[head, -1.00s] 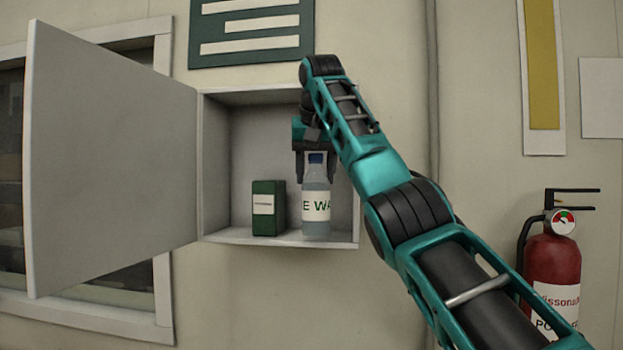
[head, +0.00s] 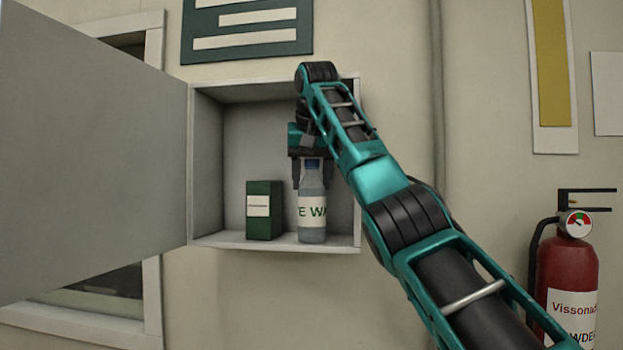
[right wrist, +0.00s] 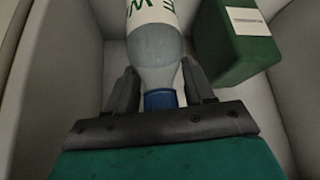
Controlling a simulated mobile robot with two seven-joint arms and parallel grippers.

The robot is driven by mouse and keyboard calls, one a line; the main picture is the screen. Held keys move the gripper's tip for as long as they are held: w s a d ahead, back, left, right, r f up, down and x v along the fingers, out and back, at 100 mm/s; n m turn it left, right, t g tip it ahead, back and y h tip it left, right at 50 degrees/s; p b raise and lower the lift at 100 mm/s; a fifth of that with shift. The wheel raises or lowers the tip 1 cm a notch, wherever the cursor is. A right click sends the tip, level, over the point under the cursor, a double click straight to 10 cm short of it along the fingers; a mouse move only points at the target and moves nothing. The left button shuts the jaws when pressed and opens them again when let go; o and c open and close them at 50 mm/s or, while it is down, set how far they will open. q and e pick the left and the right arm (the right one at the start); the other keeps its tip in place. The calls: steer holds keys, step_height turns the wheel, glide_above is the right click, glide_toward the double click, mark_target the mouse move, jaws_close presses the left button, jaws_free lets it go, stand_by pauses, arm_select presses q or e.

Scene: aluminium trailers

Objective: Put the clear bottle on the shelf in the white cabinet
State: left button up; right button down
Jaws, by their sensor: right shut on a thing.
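The clear bottle (head: 312,208) has a blue cap and a white label with green letters. It is upright inside the open white cabinet (head: 206,160), low over the cabinet floor. I cannot tell whether its base touches the floor. My right gripper (head: 312,184) comes from above and is shut on the bottle near its neck. In the right wrist view the bottle (right wrist: 156,50) lies between the two fingers (right wrist: 160,78), with its blue cap toward the palm. My left gripper is not in view.
A dark green box (head: 264,212) stands inside the cabinet just left of the bottle. The cabinet door (head: 95,150) is swung open to the left. A fire extinguisher (head: 568,265) is at the lower right. A green sign (head: 246,30) is above the cabinet.

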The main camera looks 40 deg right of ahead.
steer(key=shift+c, duration=2)
jaws_free()
steer(key=v, duration=1.2)
steer(key=shift+p, duration=0.4)
steer(key=shift+w, duration=0.1)
